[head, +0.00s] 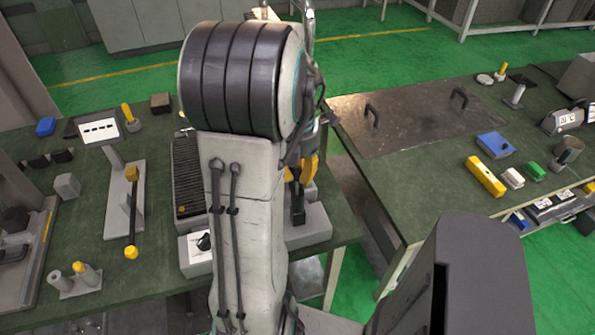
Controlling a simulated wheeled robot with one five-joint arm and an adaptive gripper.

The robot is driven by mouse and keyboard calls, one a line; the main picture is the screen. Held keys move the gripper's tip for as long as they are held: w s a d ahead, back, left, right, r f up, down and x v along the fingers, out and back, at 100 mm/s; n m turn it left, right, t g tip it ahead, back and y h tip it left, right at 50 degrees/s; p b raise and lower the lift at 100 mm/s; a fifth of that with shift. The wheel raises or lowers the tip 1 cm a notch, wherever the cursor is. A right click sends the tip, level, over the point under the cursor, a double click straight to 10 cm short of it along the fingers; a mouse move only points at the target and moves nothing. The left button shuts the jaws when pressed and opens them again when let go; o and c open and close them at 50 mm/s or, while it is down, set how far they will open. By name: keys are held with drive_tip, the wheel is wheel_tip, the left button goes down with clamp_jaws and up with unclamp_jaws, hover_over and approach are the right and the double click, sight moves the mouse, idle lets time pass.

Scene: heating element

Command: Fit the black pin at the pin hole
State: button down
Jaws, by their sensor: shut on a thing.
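My gripper (300,180) is mostly hidden behind my own arm; only some yellow and dark parts show. It is shut on what looks like the black pin (298,208), a dark upright piece over the grey block (308,229) on the left table. I cannot clearly tell the pin from the dark fingertips. The pin hole cannot be made out, and whether the pin touches the block is hidden.
A dark ribbed unit (188,180) and a white box with a black knob (196,246) stand beside my arm. Left is a stand with a yellow-ended lever (131,215). The right table (420,195) holds a metal plate and several coloured blocks. A gap separates the tables.

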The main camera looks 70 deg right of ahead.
drive_tip(key=shift+f+b, duration=0.35)
drive_tip(key=shift+f, duration=0.15)
drive_tip(key=c, duration=1.1)
unclamp_jaws()
drive_tip(key=shift+r, duration=0.15)
wheel_tip(320, 180, up, 12)
drive_tip(key=shift+a+f, duration=0.1)
drive_tip(key=shift+a, duration=0.05)
